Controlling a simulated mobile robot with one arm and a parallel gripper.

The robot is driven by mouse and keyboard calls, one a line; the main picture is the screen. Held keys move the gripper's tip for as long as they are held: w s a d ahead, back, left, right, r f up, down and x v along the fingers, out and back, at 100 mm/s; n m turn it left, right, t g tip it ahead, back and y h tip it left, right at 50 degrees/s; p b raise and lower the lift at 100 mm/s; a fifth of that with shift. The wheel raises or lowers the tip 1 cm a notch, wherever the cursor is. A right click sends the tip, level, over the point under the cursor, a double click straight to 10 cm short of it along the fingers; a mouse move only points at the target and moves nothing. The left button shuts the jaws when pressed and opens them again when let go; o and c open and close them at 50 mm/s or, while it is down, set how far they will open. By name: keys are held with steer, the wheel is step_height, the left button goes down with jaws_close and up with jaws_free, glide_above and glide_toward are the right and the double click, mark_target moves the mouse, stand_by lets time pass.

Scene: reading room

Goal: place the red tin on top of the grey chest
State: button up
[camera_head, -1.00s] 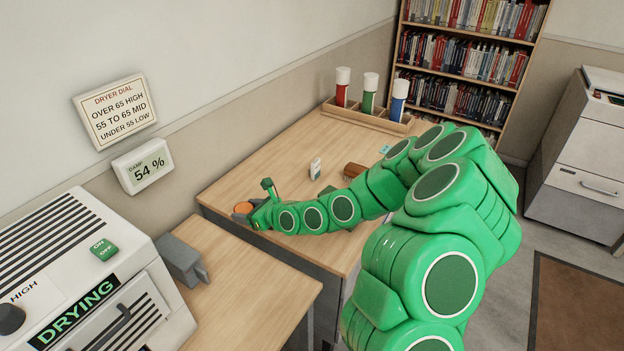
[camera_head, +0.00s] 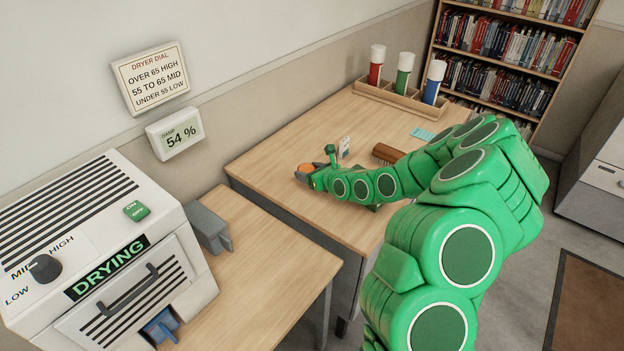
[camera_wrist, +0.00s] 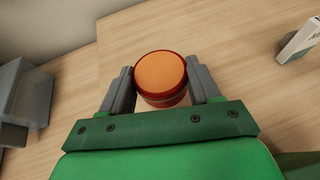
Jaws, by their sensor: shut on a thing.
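The red tin (camera_wrist: 160,75), with an orange top, sits between the two grey fingers of my gripper (camera_wrist: 161,84) in the wrist view. My gripper is shut on it. In the head view the tin (camera_head: 306,168) shows as a small orange disc at the end of my green arm, over the wooden table (camera_head: 265,160). I cannot tell how high it is above the table. A grey cabinet-like body (camera_head: 595,165), cut off at the right edge, may be the grey chest; I cannot be sure.
A small white box (camera_head: 343,147) and a brown brush (camera_head: 387,153) lie near my gripper. A wooden rack (camera_head: 390,100) with red, green and blue tubes stands at the back. A grey holder (camera_head: 208,228) and the drying machine (camera_head: 95,240) are at left. Floor shows at right.

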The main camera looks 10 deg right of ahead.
steer(key=shift+f, duration=1.95)
steer(key=shift+f, duration=0.1)
steer(key=o, duration=1.1)
